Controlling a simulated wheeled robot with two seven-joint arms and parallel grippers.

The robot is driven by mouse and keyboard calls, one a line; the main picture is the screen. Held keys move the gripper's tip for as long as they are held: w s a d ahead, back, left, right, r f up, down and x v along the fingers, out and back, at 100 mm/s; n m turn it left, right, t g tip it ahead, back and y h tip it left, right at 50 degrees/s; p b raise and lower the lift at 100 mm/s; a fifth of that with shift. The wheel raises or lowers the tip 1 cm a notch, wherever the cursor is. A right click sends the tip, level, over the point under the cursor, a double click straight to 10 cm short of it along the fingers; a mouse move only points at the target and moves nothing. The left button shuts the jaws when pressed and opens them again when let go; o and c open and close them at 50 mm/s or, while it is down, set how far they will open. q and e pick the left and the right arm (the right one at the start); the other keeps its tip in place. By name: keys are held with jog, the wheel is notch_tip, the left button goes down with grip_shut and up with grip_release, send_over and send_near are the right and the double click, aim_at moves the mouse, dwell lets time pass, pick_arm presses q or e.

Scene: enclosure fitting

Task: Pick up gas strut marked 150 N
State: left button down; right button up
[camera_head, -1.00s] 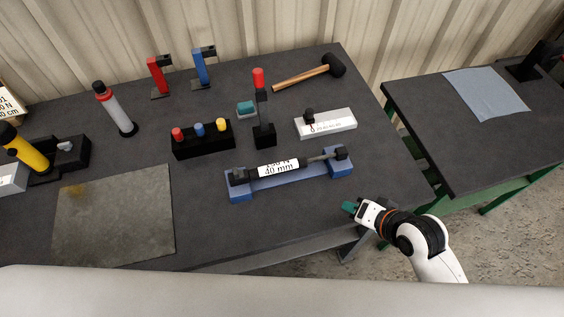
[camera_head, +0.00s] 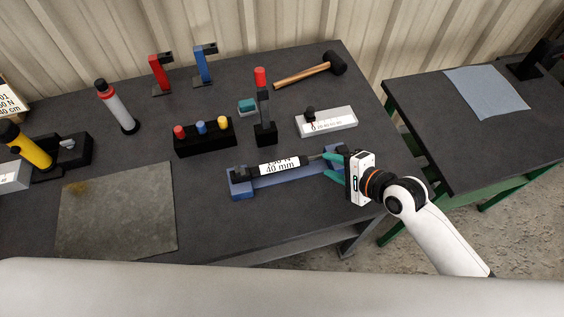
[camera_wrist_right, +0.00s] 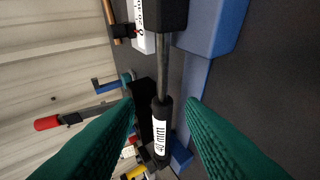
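The gas strut (camera_head: 280,166) lies along a blue cradle (camera_head: 285,184) on the dark table. Its white label shows "40 mm"; the line above, ending in "N", is only partly legible. In the right wrist view the strut's black body and thin rod (camera_wrist_right: 171,70) run between my fingers. My right gripper (camera_head: 329,166) is at the strut's right, rod end. Its green fingers (camera_wrist_right: 160,104) are open, one on each side of the strut, with gaps showing. The strut's right end is partly hidden by the gripper in the head view. My left gripper is not in view.
Behind the strut stand an upright red-topped lever (camera_head: 263,105), a block with coloured knobs (camera_head: 205,139) and a pale block (camera_head: 328,122). A mallet (camera_head: 310,74) lies at the back. A metal plate (camera_head: 118,210) lies at left. A second table (camera_head: 470,140) stands right.

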aim_at(315, 159)
jog(key=shift+p+x, duration=0.55)
jog(key=shift+x, duration=2.5)
jog(key=shift+d+f, duration=0.1)
jog(key=shift+d, duration=0.05)
jog(key=shift+s, duration=0.1)
jog(key=shift+c, duration=0.3)
grip_shut()
